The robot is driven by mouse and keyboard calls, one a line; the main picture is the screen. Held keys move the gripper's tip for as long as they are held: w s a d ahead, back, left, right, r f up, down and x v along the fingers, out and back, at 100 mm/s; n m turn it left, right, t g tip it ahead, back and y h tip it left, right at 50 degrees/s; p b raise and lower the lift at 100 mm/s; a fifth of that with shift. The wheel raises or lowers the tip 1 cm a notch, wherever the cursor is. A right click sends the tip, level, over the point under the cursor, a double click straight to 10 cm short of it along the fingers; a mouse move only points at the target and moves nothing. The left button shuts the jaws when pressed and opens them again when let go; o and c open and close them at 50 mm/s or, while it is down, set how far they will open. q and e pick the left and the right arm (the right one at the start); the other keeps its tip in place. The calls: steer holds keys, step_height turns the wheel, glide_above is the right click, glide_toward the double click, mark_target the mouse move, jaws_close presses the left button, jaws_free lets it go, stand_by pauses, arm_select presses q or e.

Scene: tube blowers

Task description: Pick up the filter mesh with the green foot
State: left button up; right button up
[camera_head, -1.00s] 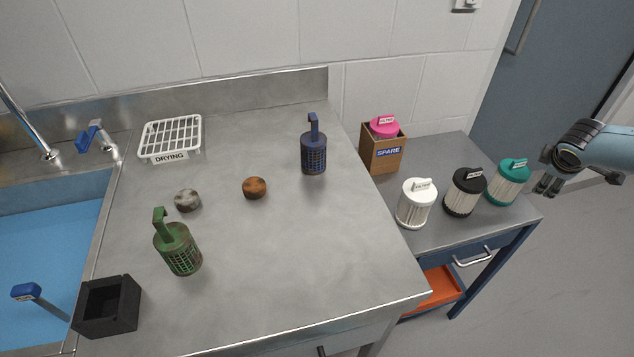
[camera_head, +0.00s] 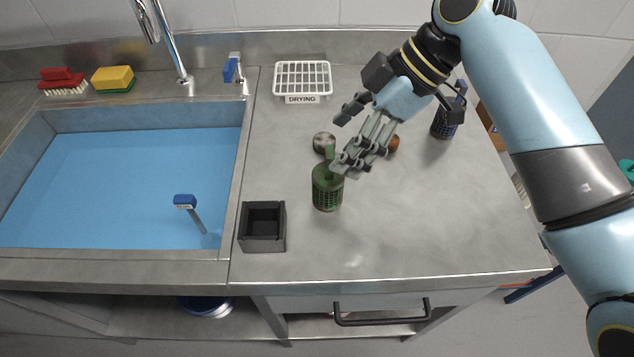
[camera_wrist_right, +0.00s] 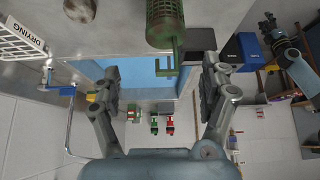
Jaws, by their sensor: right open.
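The green filter mesh (camera_head: 327,190), a cage with an upright hooked handle, stands on the steel counter. My right gripper (camera_head: 352,160) is open just above and to the right of it, close to the handle. In the right wrist view the mesh (camera_wrist_right: 167,22) is at the top, and its green handle points down between the two spread fingers of my right gripper (camera_wrist_right: 163,66). I see no grip on the handle. A dark gripper, seemingly my left one (camera_wrist_right: 268,24), shows small at the upper right, far from the mesh.
A black square holder (camera_head: 262,228) stands left of and in front of the mesh. A grey round lump (camera_head: 323,142) and a brown one (camera_head: 393,144) lie behind. A blue mesh (camera_head: 445,120), a drying rack (camera_head: 302,77) and the water-filled sink (camera_head: 120,190) surround the counter.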

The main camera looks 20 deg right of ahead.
mark_target(321, 174)
steer(key=x, duration=0.4)
steer(key=shift+d, duration=0.1)
steer(key=shift+a+f+p, duration=0.3)
steer(key=shift+a+f, duration=0.1)
steer(key=shift+f, duration=0.2)
steer(key=x, duration=0.3)
steer(key=shift+s+a+f+p, duration=0.1)
steer(key=shift+s+f+p, duration=0.2)
steer(key=shift+f+p, duration=0.1)
steer(key=shift+w+a+f, duration=0.1)
steer(key=shift+a+f, duration=0.1)
steer(key=shift+f, duration=0.1)
arm_select(q)
steer(key=shift+s+d+r, duration=0.15)
steer(key=shift+d+r, duration=0.2)
steer(key=shift+d, duration=0.15)
steer(key=shift+s+d+r, duration=0.15)
steer(key=shift+d+r, duration=0.15)
steer(key=shift+d, duration=0.15)
arm_select(e)
steer(key=shift+c, duration=0.4)
arm_select(q)
steer(key=shift+d, duration=0.2)
arm_select(e)
steer(key=c, duration=1.3)
